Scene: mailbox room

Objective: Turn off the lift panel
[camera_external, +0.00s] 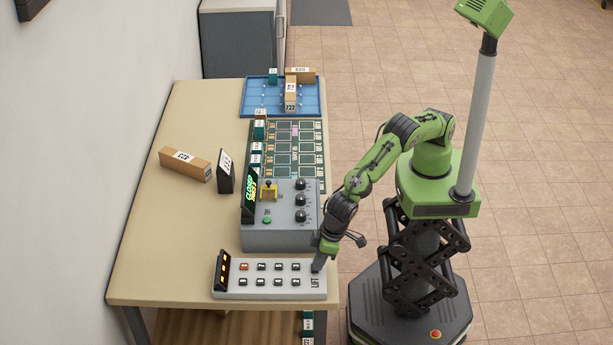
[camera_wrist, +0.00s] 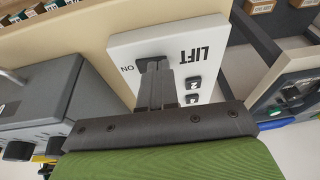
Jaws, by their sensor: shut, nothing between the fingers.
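The lift panel (camera_external: 270,281) is a white slab lying on the near end of the table. It has two rows of small buttons, one lit orange-red (camera_external: 244,267), and a dark display (camera_external: 222,270) with lit yellow-orange marks at its left end. In the wrist view the panel (camera_wrist: 213,35) shows the word LIFT, two dark buttons (camera_wrist: 193,91) and an ON label (camera_wrist: 128,69). My gripper (camera_external: 317,266) points down at the panel's right end. In the wrist view its closed fingers (camera_wrist: 154,68) lie over a dark part beside ON, mostly hidden; contact is unclear.
A grey control box (camera_external: 280,228) with black knobs and a green button stands just behind the panel. Cardboard boxes (camera_external: 186,164) and a blue tray (camera_external: 257,97) lie farther back on the table (camera_external: 190,250).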

